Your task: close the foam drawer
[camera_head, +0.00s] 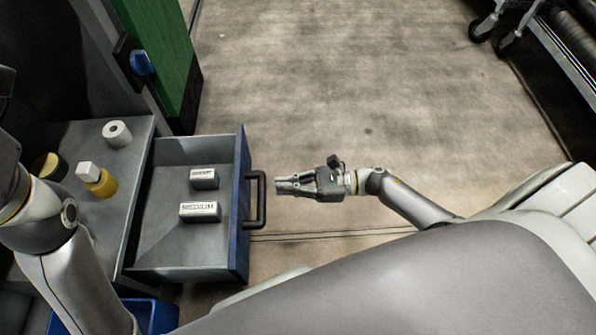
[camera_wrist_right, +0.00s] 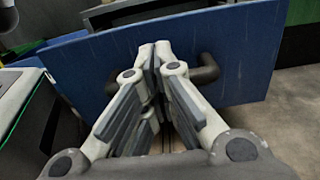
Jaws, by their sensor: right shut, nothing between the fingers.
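The foam drawer (camera_head: 150,258) is pulled out from a grey cabinet (camera_head: 105,215) at the left of the head view. Its blue front (camera_head: 240,200) carries a dark handle (camera_head: 262,200). Two pale labelled blocks (camera_head: 204,178) (camera_head: 200,211) lie inside it. My right gripper (camera_head: 278,186) is shut and empty, just right of the handle, pointing at it. In the right wrist view its fingers (camera_wrist_right: 157,62) are together in front of the blue front (camera_wrist_right: 100,62) and hide the middle of the handle (camera_wrist_right: 206,68). Contact cannot be told. My left gripper is not in view; only my left arm shows.
On the cabinet top stand a white roll (camera_head: 117,134), a yellow bottle with a white cap (camera_head: 102,184) and a dark round item with a yellow top (camera_head: 48,166). A blue bin (camera_head: 150,314) sits below. A green panel (camera_head: 160,50) stands behind.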

